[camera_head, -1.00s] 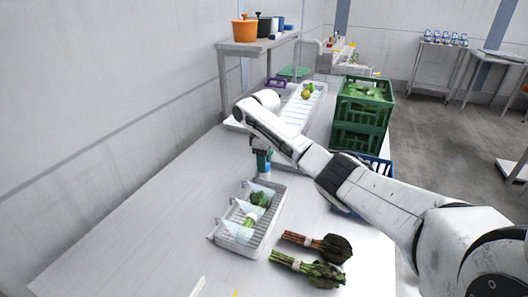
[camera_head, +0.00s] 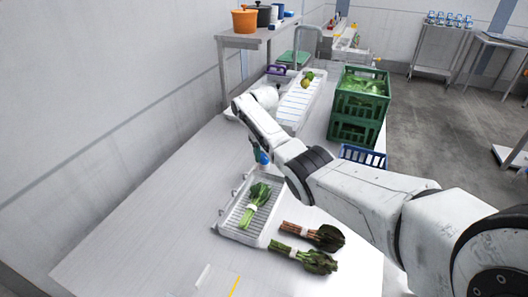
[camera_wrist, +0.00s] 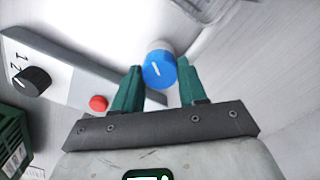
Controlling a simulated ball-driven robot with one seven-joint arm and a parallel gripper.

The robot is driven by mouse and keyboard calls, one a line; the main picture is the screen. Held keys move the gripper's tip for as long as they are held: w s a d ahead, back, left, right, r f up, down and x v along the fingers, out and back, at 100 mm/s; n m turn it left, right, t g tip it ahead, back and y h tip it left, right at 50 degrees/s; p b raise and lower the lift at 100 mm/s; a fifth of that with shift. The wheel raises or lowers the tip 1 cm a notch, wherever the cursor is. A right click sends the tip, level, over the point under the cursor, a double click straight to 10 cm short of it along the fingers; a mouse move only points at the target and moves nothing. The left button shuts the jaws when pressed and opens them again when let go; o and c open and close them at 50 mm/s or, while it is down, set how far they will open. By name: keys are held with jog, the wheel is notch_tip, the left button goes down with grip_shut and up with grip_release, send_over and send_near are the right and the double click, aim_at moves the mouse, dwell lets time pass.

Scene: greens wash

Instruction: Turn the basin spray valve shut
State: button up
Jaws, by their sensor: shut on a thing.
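My gripper (camera_wrist: 160,72) has green fingers shut on the round blue valve knob (camera_wrist: 159,70), one finger on each side. A white pointer line shows on the knob's face. The knob also shows in the head view as a small blue spot (camera_head: 263,158), just beyond the near white ribbed basin (camera_head: 224,223). A bunch of greens (camera_head: 255,204) lies in that basin, and no spray shows over it. My arm hides part of the area around the knob.
A panel with a black dial (camera_wrist: 32,80) and red button (camera_wrist: 98,103) lies left of the knob in the wrist view. Stacked green crates (camera_head: 359,103) and a blue crate (camera_head: 362,157) stand right. Two bunches (camera_head: 303,260) lie beside the basin. The table's left is bare.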

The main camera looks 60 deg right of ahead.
aim_at(264, 156)
jog(key=shift+m, duration=0.8)
jog(key=o, duration=1.1)
jog(key=shift+c, duration=0.2)
notch_tip(264, 156, up, 11)
jog(key=shift+f, duration=0.1)
